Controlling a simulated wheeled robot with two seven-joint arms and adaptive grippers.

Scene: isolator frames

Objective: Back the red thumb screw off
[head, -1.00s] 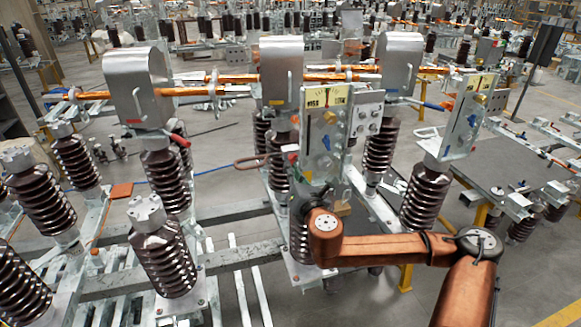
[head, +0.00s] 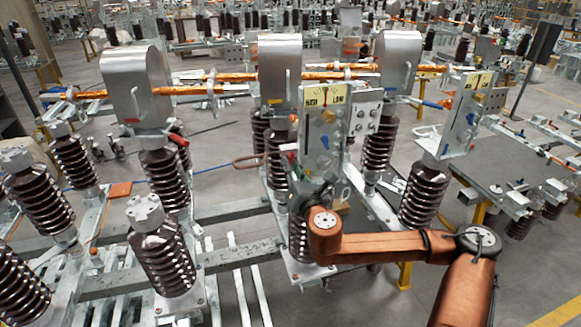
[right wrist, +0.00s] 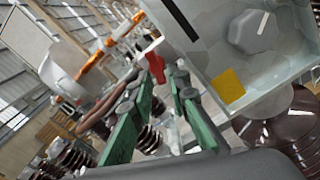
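The red thumb screw (right wrist: 155,66) shows in the right wrist view as a red piece beside the lower left edge of a pale grey panel (right wrist: 205,60). My right gripper (right wrist: 161,82) has green-padded fingers with a gap between them. Its tips are at the red piece, which shows between and just beyond them; I cannot tell if they touch it. In the head view my right gripper (head: 312,190) is low in front of the panel (head: 322,125) marked with a yellow scale, partly hidden by my wrist. A small red spot (head: 291,158) shows at that panel's left edge. My left gripper is out of view.
Brown ribbed insulators (head: 165,262) stand on metal frames around the panel. A second similar panel (head: 463,115) is to the right. A yellow square (right wrist: 228,86) and grey knob (right wrist: 253,30) are on the panel close to my right fingers.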

